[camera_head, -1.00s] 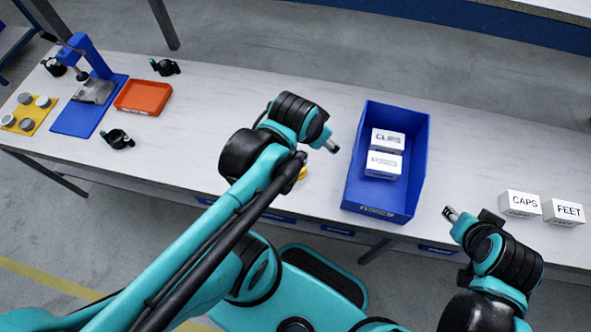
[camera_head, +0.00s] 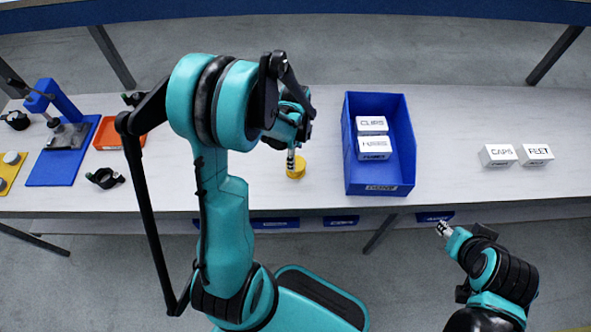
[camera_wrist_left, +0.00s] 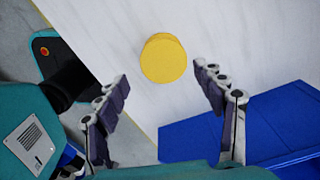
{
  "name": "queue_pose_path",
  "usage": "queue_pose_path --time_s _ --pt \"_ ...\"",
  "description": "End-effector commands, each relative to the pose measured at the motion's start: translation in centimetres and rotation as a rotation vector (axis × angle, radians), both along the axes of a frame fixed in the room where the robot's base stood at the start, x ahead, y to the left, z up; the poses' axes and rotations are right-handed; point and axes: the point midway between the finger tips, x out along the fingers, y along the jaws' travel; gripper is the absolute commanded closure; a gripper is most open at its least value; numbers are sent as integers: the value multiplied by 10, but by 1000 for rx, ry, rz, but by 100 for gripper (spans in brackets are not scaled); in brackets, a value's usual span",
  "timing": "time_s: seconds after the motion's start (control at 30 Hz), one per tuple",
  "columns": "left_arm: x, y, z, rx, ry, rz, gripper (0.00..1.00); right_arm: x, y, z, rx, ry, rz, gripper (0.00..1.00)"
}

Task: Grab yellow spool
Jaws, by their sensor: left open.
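The yellow spool (camera_head: 296,169) stands on the white table near its front edge, left of the blue bin. My left gripper (camera_head: 291,160) is above it in the head view, and its fingertips partly overlap the spool there. In the left wrist view the spool (camera_wrist_left: 163,59) shows its round yellow top, beyond and between the two spread fingers of my left gripper (camera_wrist_left: 163,82). The left gripper is open and empty, apart from the spool. My right gripper (camera_head: 443,229) is in front of the table at the right; its finger opening is too small to tell.
A blue bin (camera_head: 381,186) holding white labelled boxes (camera_head: 373,148) stands right of the spool. Two white boxes, CAPS (camera_head: 497,155) and FEET (camera_head: 536,155), are farther right. An orange tray (camera_head: 107,134) and a blue press (camera_head: 62,110) stand at left. The table between bin and CAPS is clear.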

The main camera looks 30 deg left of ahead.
Motion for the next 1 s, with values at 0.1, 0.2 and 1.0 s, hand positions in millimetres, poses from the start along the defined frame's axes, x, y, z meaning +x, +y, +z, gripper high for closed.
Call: queue_pose_path --time_s 0.1,0.2,1.0 --pt "1 0 -15 0 -1 1 31 0 0 -9 0 0 0 60" --pt "2 1 -24 0 -1 2 31 0 0 -14 0 0 0 60" --pt "4 1 -63 1 -2 3 77 0 0 -35 0 0 0 60"
